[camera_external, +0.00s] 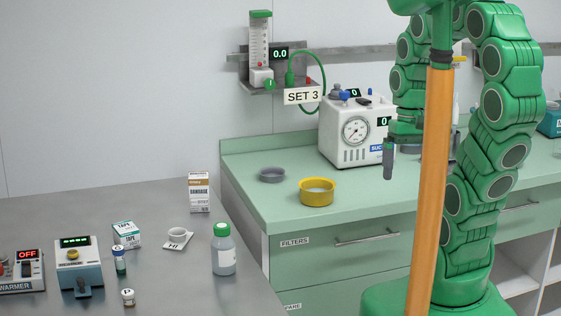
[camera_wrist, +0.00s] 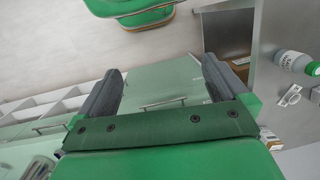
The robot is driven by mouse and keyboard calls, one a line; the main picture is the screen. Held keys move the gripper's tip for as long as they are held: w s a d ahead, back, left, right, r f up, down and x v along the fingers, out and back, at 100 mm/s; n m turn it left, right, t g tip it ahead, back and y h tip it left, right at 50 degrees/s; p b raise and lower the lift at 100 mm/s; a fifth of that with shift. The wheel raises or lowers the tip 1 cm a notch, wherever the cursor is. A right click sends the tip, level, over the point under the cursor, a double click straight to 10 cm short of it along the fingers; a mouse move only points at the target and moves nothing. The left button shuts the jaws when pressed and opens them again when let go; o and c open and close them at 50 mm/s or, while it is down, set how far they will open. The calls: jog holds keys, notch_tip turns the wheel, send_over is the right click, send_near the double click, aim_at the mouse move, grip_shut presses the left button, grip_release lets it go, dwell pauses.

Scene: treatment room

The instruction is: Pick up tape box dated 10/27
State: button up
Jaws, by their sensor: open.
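The tape box (camera_external: 126,234), white and teal with "TAPE" on it, sits on the grey metal table at left in the external view. Its date is too small to read. A small vial stands close in front of it. I cannot make out the tape box in the wrist view. My gripper (camera_wrist: 160,80) is open and empty, its two dark fingers wide apart in the wrist view.
The metal table (camera_external: 60,220) also holds a brown-and-white bandage box (camera_external: 199,192), a green-capped bottle (camera_external: 223,252), a white roll on a card (camera_external: 177,237), vials and switch devices. The counter bears a yellow bowl (camera_external: 316,193), a grey dish (camera_external: 272,175) and a gauge machine (camera_external: 352,135).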

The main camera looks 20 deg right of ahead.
jog(key=w+a+m+g+y, duration=0.15)
jog(key=w+a+y, duration=0.25)
jog(key=w+a, duration=0.95)
jog(key=m+y, duration=0.6)
jog(key=m, duration=0.3)
send_over(135, 226)
jog(key=s+d, duration=0.2)
jog(key=d, duration=1.1)
notch_tip(135, 226, down, 13)
jog(key=w+a+f+m, duration=0.1)
jog(key=a+f, duration=0.1)
jog(key=w+a+f+m+y, duration=0.1)
jog(key=a+f, duration=0.2)
jog(key=w+a+f+m+y, duration=0.1)
jog(key=w+a+f+m, duration=0.1)
jog(key=a+f, duration=0.1)
jog(key=shift+a+f, duration=0.55)
jog(key=shift+x, duration=3.4)
jog(key=shift+w+r, duration=0.1)
jog(key=shift+r, duration=0.05)
jog(key=c, duration=1)
jog(key=shift+r, duration=0.1)
jog(key=shift+c, duration=0.2)
